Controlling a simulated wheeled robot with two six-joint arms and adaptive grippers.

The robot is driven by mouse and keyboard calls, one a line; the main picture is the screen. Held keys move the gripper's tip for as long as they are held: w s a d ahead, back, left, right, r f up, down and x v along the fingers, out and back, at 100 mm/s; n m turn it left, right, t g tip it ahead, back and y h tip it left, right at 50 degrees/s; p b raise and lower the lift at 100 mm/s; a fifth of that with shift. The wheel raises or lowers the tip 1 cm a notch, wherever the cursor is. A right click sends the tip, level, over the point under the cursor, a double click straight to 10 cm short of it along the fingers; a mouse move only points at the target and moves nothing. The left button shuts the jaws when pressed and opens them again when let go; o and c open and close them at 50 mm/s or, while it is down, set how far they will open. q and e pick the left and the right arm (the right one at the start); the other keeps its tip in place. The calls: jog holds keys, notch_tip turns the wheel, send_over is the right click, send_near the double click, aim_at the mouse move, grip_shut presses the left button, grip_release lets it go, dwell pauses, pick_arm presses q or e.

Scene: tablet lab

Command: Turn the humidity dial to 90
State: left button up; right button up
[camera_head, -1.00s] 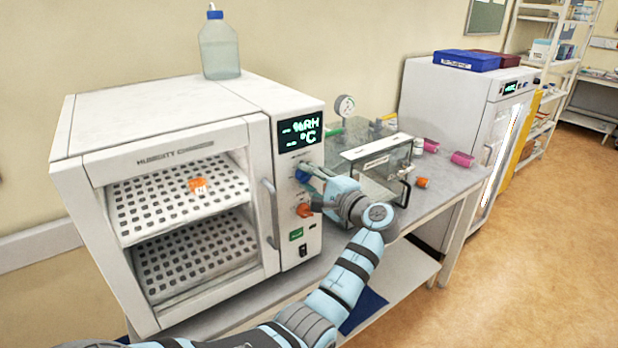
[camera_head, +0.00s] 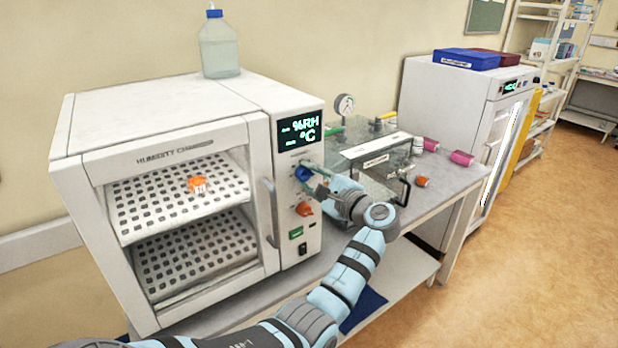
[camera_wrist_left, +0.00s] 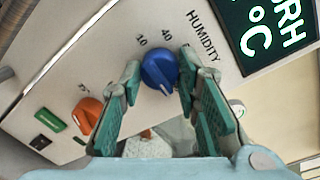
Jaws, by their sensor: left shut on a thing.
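The blue humidity dial (camera_head: 302,173) is on the right-hand control panel of the white humidity chamber (camera_head: 258,95). In the left wrist view the dial (camera_wrist_left: 159,69) sits beside the word HUMIDITY, with the marks 10 and 40 near it. A small white pointer mark shows at its lower edge. My left gripper (camera_head: 310,173) is shut on the dial, one green-padded finger on each side, and hides part of its scale. The display (camera_head: 300,131) above shows %RH and °C; its digits are too small to read. My right gripper is not in view.
An orange dial (camera_head: 304,209), a green button (camera_head: 296,233) and a black switch (camera_head: 303,250) sit below the blue dial. A clear box (camera_head: 372,165) stands close on the right, behind my wrist. A bottle (camera_head: 219,48) stands on the chamber.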

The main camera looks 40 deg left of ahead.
pick_arm(q)
jog(key=o, duration=1.2)
jog(key=shift+c, duration=0.2)
jog(key=shift+d, duration=0.1)
jog(key=v, duration=1.2)
jog(key=shift+w+f, duration=0.1)
